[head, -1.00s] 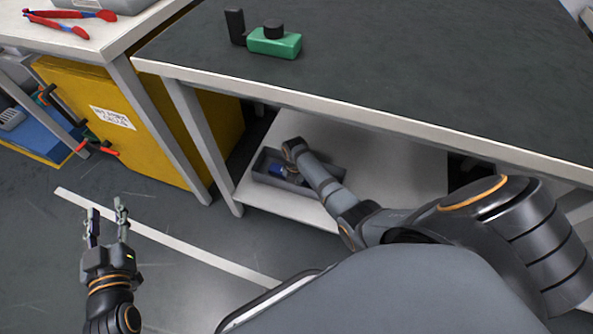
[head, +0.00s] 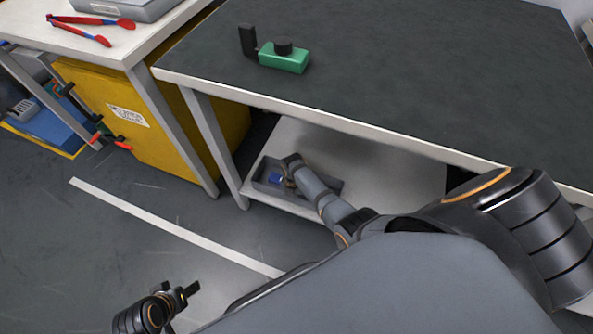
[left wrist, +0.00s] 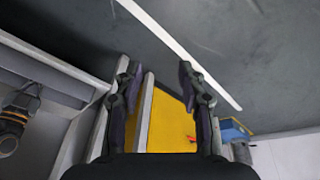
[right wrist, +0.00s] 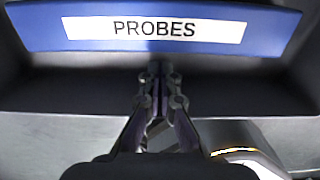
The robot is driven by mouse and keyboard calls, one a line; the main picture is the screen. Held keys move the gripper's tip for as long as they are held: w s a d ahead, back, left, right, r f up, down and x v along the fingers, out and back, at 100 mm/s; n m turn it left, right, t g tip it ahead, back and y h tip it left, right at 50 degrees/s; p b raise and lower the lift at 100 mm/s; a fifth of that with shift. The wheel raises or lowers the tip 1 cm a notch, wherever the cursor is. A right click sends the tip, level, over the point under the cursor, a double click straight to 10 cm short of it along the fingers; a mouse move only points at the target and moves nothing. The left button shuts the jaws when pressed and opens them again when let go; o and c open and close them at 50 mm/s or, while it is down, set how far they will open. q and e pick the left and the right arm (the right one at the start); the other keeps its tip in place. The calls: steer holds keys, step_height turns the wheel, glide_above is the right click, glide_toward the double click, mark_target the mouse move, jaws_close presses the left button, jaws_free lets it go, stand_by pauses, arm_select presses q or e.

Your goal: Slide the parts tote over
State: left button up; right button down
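The parts tote (head: 262,186), a low open grey tray, sits on the lower shelf of the dark-topped table, near its left leg and front edge. A blue piece (head: 274,178) shows inside it. My right arm reaches under the table, and its gripper (head: 289,166) is at the tote, its fingers hidden in the head view. In the right wrist view, the right gripper (right wrist: 160,90) has its fingertips together against a dark wall, below a blue plate (right wrist: 50,28) with a white "PROBES" label. My left gripper (left wrist: 155,75) is open and empty, away from the tote.
The lower shelf (head: 390,175) is bare right of the tote. A green block-shaped device (head: 284,60) stands on the tabletop. The floor with a white stripe (head: 170,225) is clear.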

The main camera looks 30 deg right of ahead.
steer(key=shift+s+a+r, duration=0.2)
steer(key=shift+s+a, duration=0.15)
steer(key=shift+a, duration=0.05)
arm_select(q)
steer(key=shift+s+a+r+g, duration=0.1)
steer(key=shift+a+r+g, duration=0.15)
steer(key=shift+r, duration=0.35)
arm_select(e)
steer(key=shift+a+f, duration=0.1)
steer(key=shift+f, duration=0.1)
